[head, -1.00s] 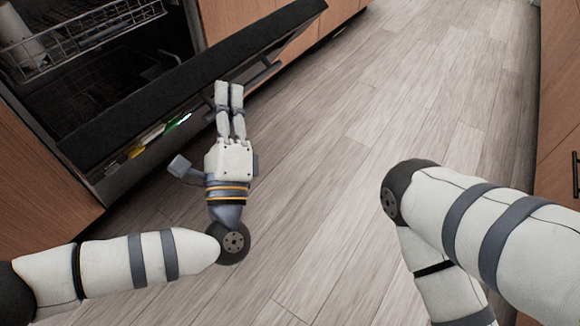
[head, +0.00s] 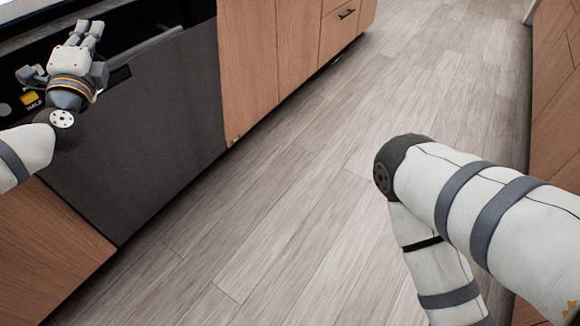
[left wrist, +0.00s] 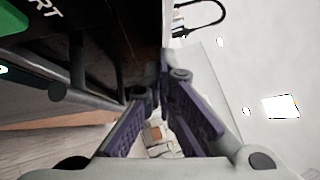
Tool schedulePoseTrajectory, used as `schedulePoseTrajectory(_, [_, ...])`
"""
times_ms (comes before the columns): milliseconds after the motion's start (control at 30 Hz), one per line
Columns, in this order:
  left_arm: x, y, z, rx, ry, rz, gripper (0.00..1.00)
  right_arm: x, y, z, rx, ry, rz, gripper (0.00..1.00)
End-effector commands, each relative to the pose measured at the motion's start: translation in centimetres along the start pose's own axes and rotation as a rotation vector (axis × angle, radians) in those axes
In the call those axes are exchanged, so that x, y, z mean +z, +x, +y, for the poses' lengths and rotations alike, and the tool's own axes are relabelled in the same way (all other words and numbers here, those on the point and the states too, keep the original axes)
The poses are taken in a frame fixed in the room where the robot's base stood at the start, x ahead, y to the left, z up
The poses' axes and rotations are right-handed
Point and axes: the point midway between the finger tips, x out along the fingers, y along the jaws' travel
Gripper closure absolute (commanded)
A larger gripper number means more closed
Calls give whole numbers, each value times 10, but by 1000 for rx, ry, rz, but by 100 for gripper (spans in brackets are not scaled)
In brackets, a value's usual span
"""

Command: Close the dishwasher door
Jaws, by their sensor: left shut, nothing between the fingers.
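The dishwasher door (head: 150,130) is a dark grey panel. It stands upright and looks about in line with the cabinet fronts; a small gap at its top edge cannot be ruled out. A grey handle bar (head: 152,42) runs along its upper part, and it also shows in the left wrist view (left wrist: 25,97). The racks are hidden. My right gripper is out of view.
Wood cabinets (head: 262,60) continue to the right of the dishwasher, and another wood panel (head: 50,240) lies at its lower left. The wood-look floor (head: 270,210) is clear. A cabinet run (head: 555,90) stands along the right side. My right forearm hangs over the floor.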

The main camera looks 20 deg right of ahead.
Motion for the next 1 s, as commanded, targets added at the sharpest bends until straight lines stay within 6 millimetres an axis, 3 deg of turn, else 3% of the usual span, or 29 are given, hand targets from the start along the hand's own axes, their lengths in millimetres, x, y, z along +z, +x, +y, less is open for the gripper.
schedulePoseTrajectory(100, [16,11,4,1,2,-5,100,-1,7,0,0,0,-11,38])
schedulePoseTrajectory(333, [31,23,4,-1,2,-3,100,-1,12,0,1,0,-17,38])
schedulePoseTrajectory(1000, [32,25,4,-2,2,0,100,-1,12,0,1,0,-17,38])
